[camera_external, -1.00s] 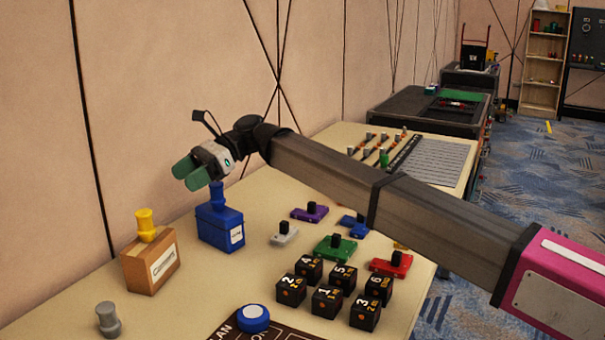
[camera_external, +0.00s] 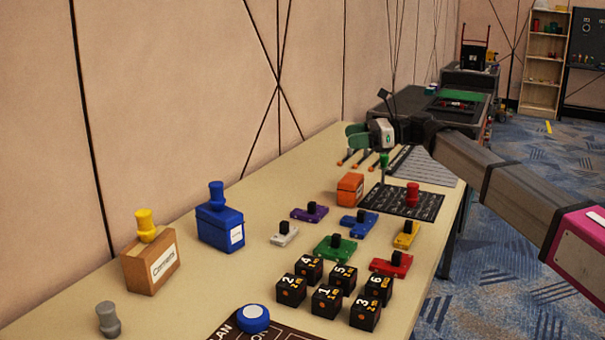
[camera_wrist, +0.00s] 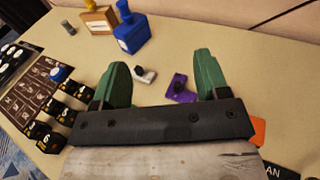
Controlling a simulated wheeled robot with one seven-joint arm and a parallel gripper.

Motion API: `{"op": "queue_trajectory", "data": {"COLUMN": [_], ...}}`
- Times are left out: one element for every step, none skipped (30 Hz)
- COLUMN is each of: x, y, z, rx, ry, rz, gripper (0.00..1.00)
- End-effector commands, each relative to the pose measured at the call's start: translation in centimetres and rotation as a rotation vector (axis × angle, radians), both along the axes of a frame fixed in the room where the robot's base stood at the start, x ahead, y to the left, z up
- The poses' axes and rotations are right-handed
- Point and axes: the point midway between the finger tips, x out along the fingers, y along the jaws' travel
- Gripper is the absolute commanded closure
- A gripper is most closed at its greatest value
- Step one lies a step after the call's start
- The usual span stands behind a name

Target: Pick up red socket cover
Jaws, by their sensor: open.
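The red socket cover (camera_external: 391,266), a flat red plate with a black knob, lies on the beige table near its right edge, behind the numbered black cubes. It does not show in the wrist view. My gripper (camera_external: 358,136) is raised over the far part of the table, well beyond the red cover and apart from it. In the wrist view my gripper (camera_wrist: 162,80) has its green fingers spread with nothing held. The grey cover (camera_wrist: 144,76) and purple cover (camera_wrist: 180,90) show below and beyond them.
Green (camera_external: 335,248), blue (camera_external: 359,223) and yellow (camera_external: 406,236) covers lie close by. Several black cubes (camera_external: 327,301) stand in front of the red one. Blue (camera_external: 220,228) and cardboard (camera_external: 150,263) boxes stand left. An orange box (camera_external: 350,189) and red peg (camera_external: 412,194) stand behind.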

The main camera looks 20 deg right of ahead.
Motion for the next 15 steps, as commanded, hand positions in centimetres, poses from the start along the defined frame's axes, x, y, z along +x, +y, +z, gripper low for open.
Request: {"op": "queue_trajectory", "data": {"x": [-0.6,-0.8,-1.0,-1.2,-1.4,-1.7,-2.0,-2.2,-2.6,-2.8,-3.1,-3.4,-3.7,-3.9,-4.3], "y": [-3.2,-4.8,-7.0,-8.6,-10.3,-12.4,-13.8,-15.1,-16.8,-18.0,-19.0,-20.4,-21.4,-22.3,-23.5], "z": [-0.1,0.0,0.0,0.0,0.0,0.0,0.0,0.0,0.0,0.0,0.0,0.0,0.0,0.0,0.0], "rx": [0.014,0.022,0.032,0.040,0.048,0.059,0.065,0.072,0.081,0.087,0.092,0.098,0.104,0.108,0.115], "ry": [-0.004,-0.007,-0.010,-0.012,-0.016,-0.019,-0.021,-0.024,-0.027,-0.028,-0.031,-0.033,-0.035,-0.037,-0.039], "rz": [-0.046,-0.072,-0.108,-0.133,-0.159,-0.193,-0.216,-0.239,-0.267,-0.287,-0.304,-0.327,-0.344,-0.359,-0.380], "gripper": [0.32,0.32,0.32,0.32,0.32,0.32,0.32,0.32,0.32,0.32,0.32,0.32,0.32,0.32,0.32]}}
